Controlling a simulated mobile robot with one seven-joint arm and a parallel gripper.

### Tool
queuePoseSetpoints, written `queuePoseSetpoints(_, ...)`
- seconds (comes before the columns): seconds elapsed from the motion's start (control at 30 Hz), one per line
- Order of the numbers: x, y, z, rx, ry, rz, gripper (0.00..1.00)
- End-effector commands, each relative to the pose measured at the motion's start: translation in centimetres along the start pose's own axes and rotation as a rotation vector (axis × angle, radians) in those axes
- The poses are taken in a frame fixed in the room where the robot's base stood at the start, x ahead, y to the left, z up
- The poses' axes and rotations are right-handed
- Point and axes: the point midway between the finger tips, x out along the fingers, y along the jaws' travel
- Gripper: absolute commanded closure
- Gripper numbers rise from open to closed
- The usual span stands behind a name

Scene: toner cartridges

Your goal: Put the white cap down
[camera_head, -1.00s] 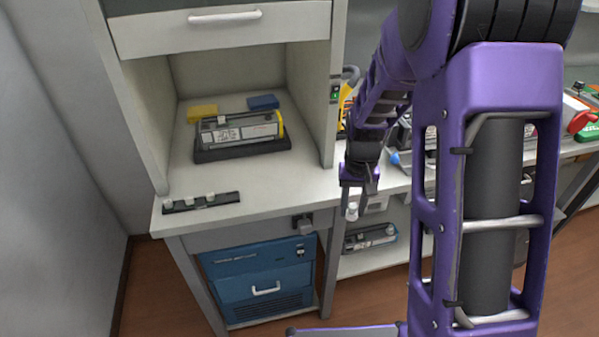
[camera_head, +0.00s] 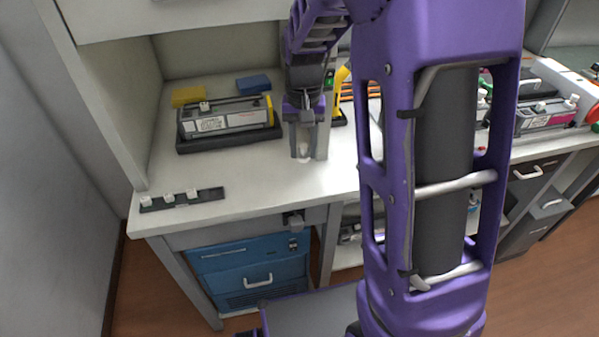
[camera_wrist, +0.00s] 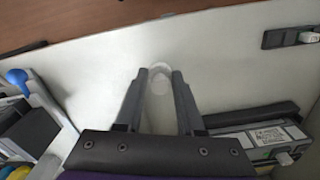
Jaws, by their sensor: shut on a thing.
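My gripper (camera_head: 303,155) is over the white worktop, right of the toner cartridge in the head view. It is shut on a white cap (camera_head: 304,154), which shows between the fingertips. In the wrist view the cap (camera_wrist: 160,76) sits between the two dark fingers (camera_wrist: 159,88), with the pale worktop (camera_wrist: 230,65) behind it. I cannot tell whether the cap touches the worktop.
A toner cartridge (camera_head: 222,118) lies on a black stand (camera_head: 225,142). A black strip (camera_head: 187,204) with several white caps lies near the worktop's front left. Yellow (camera_head: 188,96) and blue (camera_head: 253,83) blocks lie behind. The worktop's front middle is clear.

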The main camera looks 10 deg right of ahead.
Motion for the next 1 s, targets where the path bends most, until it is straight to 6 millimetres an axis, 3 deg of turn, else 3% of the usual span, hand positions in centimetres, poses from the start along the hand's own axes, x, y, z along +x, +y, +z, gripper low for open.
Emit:
queuePoseSetpoints(0.1,2.4,0.0,0.1,-0.001,-0.004,0.001,1.0)
queuePoseSetpoints(0.33,4.2,0.0,0.0,-0.001,-0.001,0.0,1.0)
queuePoseSetpoints(0.5,6.7,0.0,0.1,-0.001,-0.004,0.001,1.0)
queuePoseSetpoints(0.93,7.6,0.0,0.0,-0.001,0.0,-0.001,1.0)
queuePoseSetpoints(0.97,7.5,0.0,0.0,-0.001,0.001,-0.001,0.59)
queuePoseSetpoints(1.0,7.5,0.0,0.0,-0.001,0.0,-0.001,0.52)
